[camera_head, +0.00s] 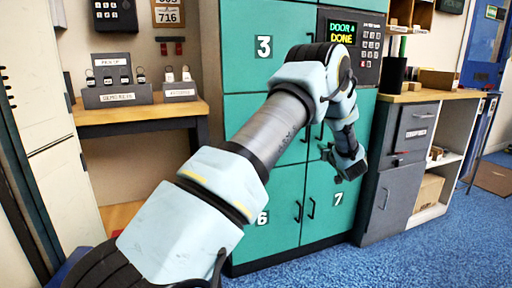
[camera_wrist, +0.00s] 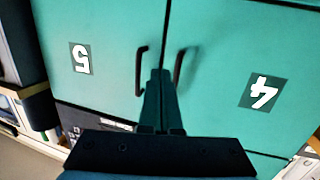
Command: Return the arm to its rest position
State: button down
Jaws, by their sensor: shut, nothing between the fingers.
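My arm reaches across the head view, bent at the elbow. My gripper (camera_head: 343,172) hangs in front of the teal locker bank (camera_head: 240,125), near the door numbered 7 (camera_head: 338,199). In the wrist view my gripper (camera_wrist: 161,78) has its fingers together and empty. Beyond the fingertips are two closed teal doors, marked 5 (camera_wrist: 80,58) and 4 (camera_wrist: 262,93), both upside down. Their dark handles (camera_wrist: 140,72) stand on either side of the seam; I cannot tell whether the fingers touch them.
A wooden bench (camera_head: 140,118) with small labelled racks stands at left. A grey cabinet (camera_head: 392,205) and shelves with a carton (camera_head: 428,190) stand at right. Blue floor (camera_head: 440,262) is clear in front.

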jog(key=s+a+r+m+g+h, duration=0.1)
jog(key=s+a+g+h, duration=0.15)
jog(key=a, duration=0.55)
jog(key=s+a+r+m+g+h, duration=0.1)
jog(key=s+a+g, duration=0.25)
jog(key=a, duration=0.35)
jog(key=s+a+f+g+y, duration=0.1)
jog(key=s+a+g, duration=0.2)
jog(key=s+a, duration=0.55)
jog(key=s+a+f+g+y, duration=0.1)
jog(key=s+a+g, duration=0.35)
jog(key=s, duration=0.75)
jog(key=s+a+f+g+y, duration=0.1)
jog(key=s+a+g, duration=0.1)
jog(key=s+a, duration=0.75)
notch_tip(320, 180, up, 21)
jog(key=d+p, duration=0.1)
jog(key=p, duration=2)
jog(key=shift+r, duration=0.15)
jog(key=shift+w+t+h, duration=0.1)
jog(key=shift+t+h, duration=0.15)
